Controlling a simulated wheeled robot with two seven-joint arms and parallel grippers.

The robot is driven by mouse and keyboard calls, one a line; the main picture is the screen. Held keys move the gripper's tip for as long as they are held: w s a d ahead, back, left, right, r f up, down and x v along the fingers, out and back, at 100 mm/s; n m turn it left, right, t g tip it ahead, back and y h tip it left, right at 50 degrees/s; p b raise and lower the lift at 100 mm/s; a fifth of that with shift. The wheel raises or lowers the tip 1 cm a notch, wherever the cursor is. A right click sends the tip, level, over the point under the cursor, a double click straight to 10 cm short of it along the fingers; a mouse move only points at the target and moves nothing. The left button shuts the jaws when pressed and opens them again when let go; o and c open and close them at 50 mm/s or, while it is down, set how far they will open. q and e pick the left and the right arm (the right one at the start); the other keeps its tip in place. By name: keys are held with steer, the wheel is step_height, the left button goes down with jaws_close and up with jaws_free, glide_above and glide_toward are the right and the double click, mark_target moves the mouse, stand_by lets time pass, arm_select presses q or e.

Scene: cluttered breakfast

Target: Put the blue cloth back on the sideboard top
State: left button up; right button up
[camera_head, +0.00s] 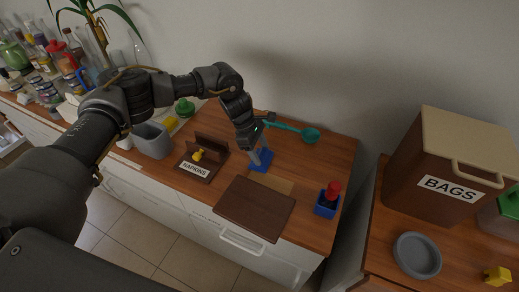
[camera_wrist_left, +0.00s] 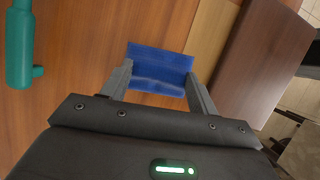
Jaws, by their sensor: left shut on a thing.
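The blue cloth (camera_head: 260,160) is at the sideboard top (camera_head: 315,155), between the napkin box and the brown board. My left gripper (camera_head: 258,150) reaches down to it from above. In the left wrist view the cloth (camera_wrist_left: 160,66) spans between the two fingertips (camera_wrist_left: 158,80), and the gripper is shut on it. I cannot tell whether the cloth touches the wood below. My right gripper is not in view.
A napkin box (camera_head: 195,168) stands left of the cloth, and a brown board (camera_head: 255,207) lies in front. A teal ladle (camera_head: 310,135) lies behind. A blue holder with a red-topped item (camera_head: 327,200) stands right. Bare wood shows between ladle and holder.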

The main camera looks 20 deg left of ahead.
arm_select(q)
steer(key=shift+f, duration=0.45)
steer(key=o, duration=1.4)
steer(key=shift+c, duration=0.2)
steer(key=shift+r, duration=0.15)
steer(key=shift+r, duration=6.75)
steer(key=s+a, duration=0.2)
steer(key=s, duration=1.3)
steer(key=shift+s+a, duration=0.25)
steer(key=shift+s, duration=0.15)
steer(key=shift+r, duration=0.1)
